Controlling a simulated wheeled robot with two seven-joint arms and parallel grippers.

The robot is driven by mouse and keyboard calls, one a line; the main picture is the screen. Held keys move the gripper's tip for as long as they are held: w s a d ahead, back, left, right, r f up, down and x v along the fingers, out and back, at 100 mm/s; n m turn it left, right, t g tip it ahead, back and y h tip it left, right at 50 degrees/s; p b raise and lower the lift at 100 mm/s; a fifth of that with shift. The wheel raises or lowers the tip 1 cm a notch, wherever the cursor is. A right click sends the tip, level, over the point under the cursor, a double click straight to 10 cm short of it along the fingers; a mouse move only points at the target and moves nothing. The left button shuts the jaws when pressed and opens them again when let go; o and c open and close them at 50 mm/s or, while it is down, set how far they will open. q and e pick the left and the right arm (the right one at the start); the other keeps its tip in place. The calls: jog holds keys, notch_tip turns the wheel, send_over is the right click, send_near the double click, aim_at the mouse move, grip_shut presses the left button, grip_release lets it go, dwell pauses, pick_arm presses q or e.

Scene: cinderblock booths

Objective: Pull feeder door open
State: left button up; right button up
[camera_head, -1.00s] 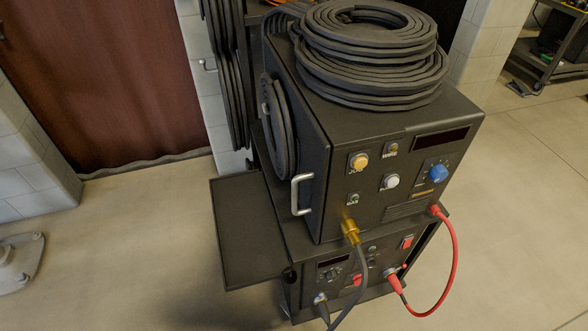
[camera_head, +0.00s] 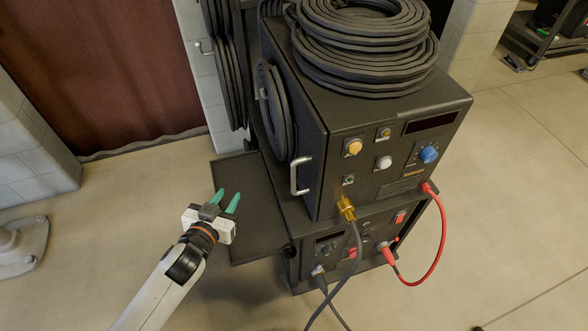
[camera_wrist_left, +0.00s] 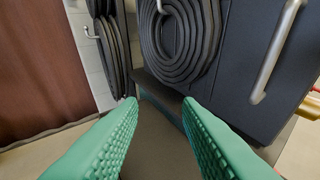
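The feeder is a black box with a control panel on its front, standing on a lower black unit. Its closed side door (camera_head: 287,107) carries a coiled black cable and a silver bar handle (camera_head: 300,175) near the front edge. In the left wrist view the handle (camera_wrist_left: 276,52) is at the upper right, on the dark door panel (camera_wrist_left: 240,60). My left gripper (camera_head: 226,200) is open and empty, left of the handle and apart from it, above the side shelf. Its green fingers (camera_wrist_left: 160,130) show with a clear gap. My right gripper is not in view.
A black side shelf (camera_head: 243,205) juts left from the unit. Coiled cable (camera_head: 365,45) lies on top of the feeder. A red cable (camera_head: 442,240) and a dark cable (camera_head: 357,265) hang in front. Floor at the left is mostly free.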

pick_arm(q)
notch_tip(320, 180, up, 3)
jog(key=w+d+m+h, duration=0.2)
jog(key=d+m+h, duration=0.1)
jog(key=h, duration=0.2)
jog(key=m+g+h+p, duration=0.2)
jog(key=m+g+h, duration=0.3)
jog(key=m+h, duration=0.15)
send_over(294, 190)
jog(key=shift+w+r+n+h, duration=0.25)
jog(key=shift+w+r, duration=0.1)
grip_shut()
